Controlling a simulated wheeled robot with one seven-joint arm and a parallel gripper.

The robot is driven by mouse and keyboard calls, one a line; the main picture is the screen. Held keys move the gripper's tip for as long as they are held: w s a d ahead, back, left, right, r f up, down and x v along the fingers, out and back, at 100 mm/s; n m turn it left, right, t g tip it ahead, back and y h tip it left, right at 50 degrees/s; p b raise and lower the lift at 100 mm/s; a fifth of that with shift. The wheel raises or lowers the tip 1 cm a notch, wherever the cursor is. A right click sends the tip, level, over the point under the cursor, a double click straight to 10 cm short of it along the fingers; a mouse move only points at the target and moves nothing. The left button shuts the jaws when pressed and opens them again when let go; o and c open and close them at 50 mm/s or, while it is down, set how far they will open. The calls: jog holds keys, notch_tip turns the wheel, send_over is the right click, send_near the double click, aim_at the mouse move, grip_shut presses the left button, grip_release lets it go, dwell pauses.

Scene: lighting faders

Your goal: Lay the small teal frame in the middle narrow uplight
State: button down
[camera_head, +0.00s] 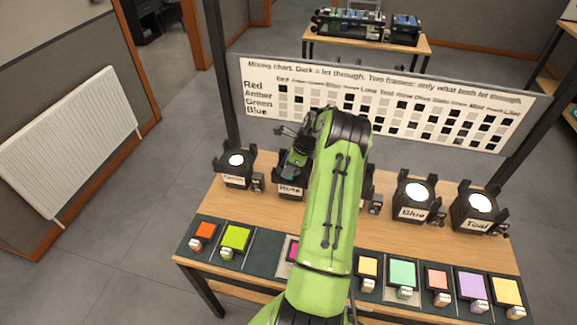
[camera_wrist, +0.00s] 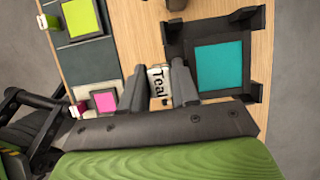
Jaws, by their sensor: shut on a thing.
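My gripper (camera_wrist: 158,84) is shut on the tag of the small teal frame (camera_wrist: 219,66), which reads "Teal". In the wrist view the teal square lies over the opening of a dark uplight (camera_wrist: 178,48), between its raised corner posts. I cannot tell whether it rests on the uplight or is held just above it. In the head view my gripper (camera_head: 295,160) is at the second uplight from the left, labelled "Rose" (camera_head: 291,189). My arm hides part of this uplight and most of the one to its right.
Uplights with bright openings stand on the left (camera_head: 237,169) and right, labelled "Blue" (camera_head: 412,212) and "Teal" (camera_head: 477,224). Several coloured frames, including a lime one (camera_head: 235,238) and a pink one (camera_wrist: 104,102), lie along the front. A mixing chart (camera_head: 390,110) stands behind.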

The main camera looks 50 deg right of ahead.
jog(key=shift+f, duration=0.7)
jog(key=shift+f+b, duration=0.8)
jog(key=shift+f, duration=0.55)
jog(key=c, duration=0.8)
grip_release()
jog(key=shift+r, duration=0.1)
jog(key=p+v, duration=0.3)
jog(key=v, duration=0.4)
jog(key=w+p+v, duration=0.1)
jog(key=p+v, duration=0.2)
jog(key=v, duration=0.4)
jog(key=w+a+r+p+v, duration=0.1)
jog(key=p+v, duration=0.2)
jog(key=v, duration=0.5)
jog(key=shift+w+a+r, duration=0.1)
jog(key=shift+w, duration=0.1)
